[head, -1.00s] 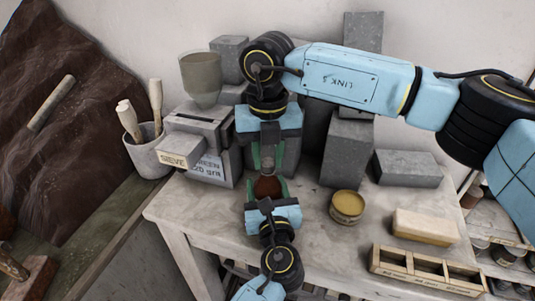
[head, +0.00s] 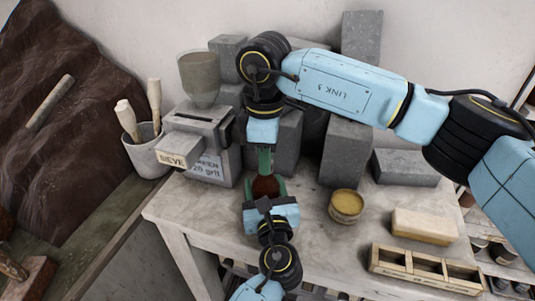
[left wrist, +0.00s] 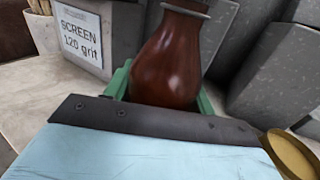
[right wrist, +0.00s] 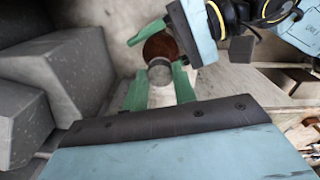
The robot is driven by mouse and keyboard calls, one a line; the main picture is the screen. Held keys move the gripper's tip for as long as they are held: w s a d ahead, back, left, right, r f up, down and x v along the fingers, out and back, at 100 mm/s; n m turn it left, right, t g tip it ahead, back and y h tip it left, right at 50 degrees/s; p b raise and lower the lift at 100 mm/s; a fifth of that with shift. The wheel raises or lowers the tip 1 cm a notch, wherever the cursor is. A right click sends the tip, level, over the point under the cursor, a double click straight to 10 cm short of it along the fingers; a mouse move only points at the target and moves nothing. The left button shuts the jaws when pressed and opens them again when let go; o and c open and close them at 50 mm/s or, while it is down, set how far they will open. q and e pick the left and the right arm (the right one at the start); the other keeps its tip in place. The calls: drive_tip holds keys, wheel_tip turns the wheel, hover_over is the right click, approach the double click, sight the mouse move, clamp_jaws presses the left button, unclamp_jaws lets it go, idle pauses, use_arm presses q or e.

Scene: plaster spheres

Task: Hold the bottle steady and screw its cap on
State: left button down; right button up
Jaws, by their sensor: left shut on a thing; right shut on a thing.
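The brown bottle (head: 265,188) stands upright over the near part of the table, and its rounded body fills the middle of the left wrist view (left wrist: 168,62). My left gripper (head: 265,192) is shut around the bottle's body, with a green finger on each side. My right gripper (head: 264,164) points down from above and is shut on the grey cap (right wrist: 160,74), which sits between its green fingertips at the top of the bottle. In the head view the fingers hide the cap. How far down the neck it sits cannot be told.
A grey sieve box (head: 211,150) with a hopper stands left of the grippers. Grey blocks (head: 346,152) stand behind and to the right. A yellow tin (head: 346,207), a pale block (head: 425,226) and a wooden compartment tray (head: 425,272) lie at the right.

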drive_tip(key=shift+s+a+m, duration=0.2)
drive_tip(key=shift+a+m, duration=0.3)
drive_tip(key=shift+m, duration=0.2)
drive_tip(key=shift+w+d+m, duration=0.1)
drive_tip(key=shift+d+m, duration=0.4)
drive_tip(key=shift+m, duration=0.2)
drive_tip(key=o, duration=0.8)
drive_tip(key=shift+o, duration=0.7)
drive_tip(key=shift+d, duration=0.15)
drive_tip(key=shift+c, duration=0.4)
